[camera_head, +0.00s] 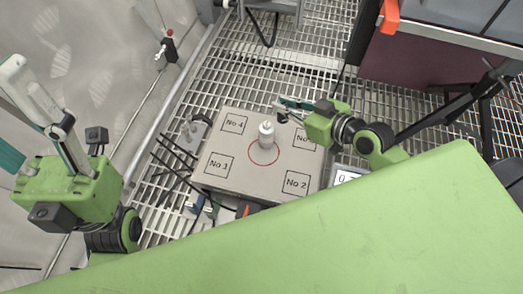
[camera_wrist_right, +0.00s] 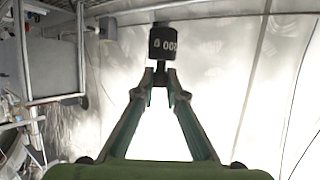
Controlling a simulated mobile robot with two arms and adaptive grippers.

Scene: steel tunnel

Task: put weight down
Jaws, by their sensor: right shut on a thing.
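My right gripper (camera_head: 286,107) is shut on a small black weight (camera_head: 283,117), which hangs from its fingertips above the far right part of the plate. In the right wrist view the black weight (camera_wrist_right: 163,43) shows pale upside-down lettering, and the teal fingers (camera_wrist_right: 162,80) close on its narrow neck. The gripper partly covers another square at right. My left gripper (camera_head: 40,115) is raised at the left, its fingertips unclear.
A small display (camera_head: 346,176) sits right of the plate. A small grey device (camera_head: 195,132) and dark cables lie left of it on the metal grating (camera_head: 310,60). A dark red panel (camera_head: 410,65) stands at upper right. A rail runs along the left wall.

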